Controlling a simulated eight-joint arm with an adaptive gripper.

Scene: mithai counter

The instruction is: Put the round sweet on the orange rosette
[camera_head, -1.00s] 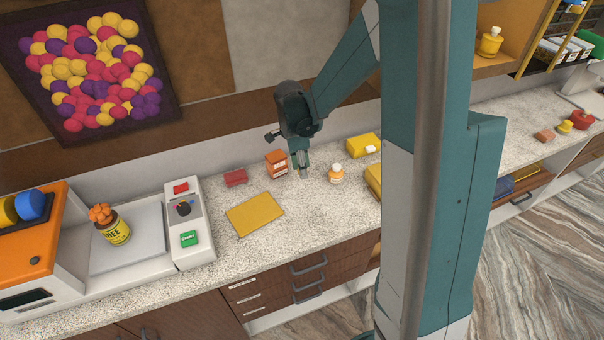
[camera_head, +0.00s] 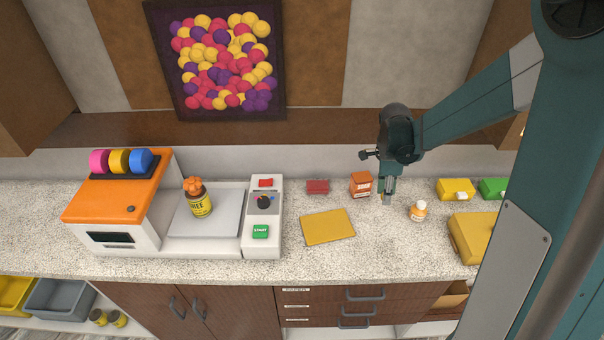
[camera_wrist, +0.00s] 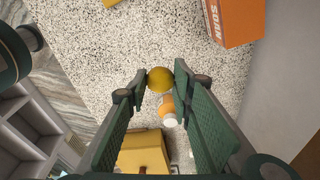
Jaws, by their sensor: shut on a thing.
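The round sweet is a small yellow ball (camera_wrist: 160,79), held between my fingertips in the wrist view. My gripper (camera_head: 387,199) is shut on it, pointing down at the counter just right of the orange soap box (camera_head: 361,184). In the head view the sweet is too small to make out clearly, and I cannot tell whether it clears the counter. An orange, lobed, rosette-like piece (camera_head: 193,184) sits on top of the yellow ghee jar (camera_head: 200,205), far left of my gripper. The jar stands on a grey plate (camera_head: 222,226) beside the control panel.
Between gripper and jar stands the panel with a green button (camera_head: 260,232). An orange machine (camera_head: 112,211) is left of the jar.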

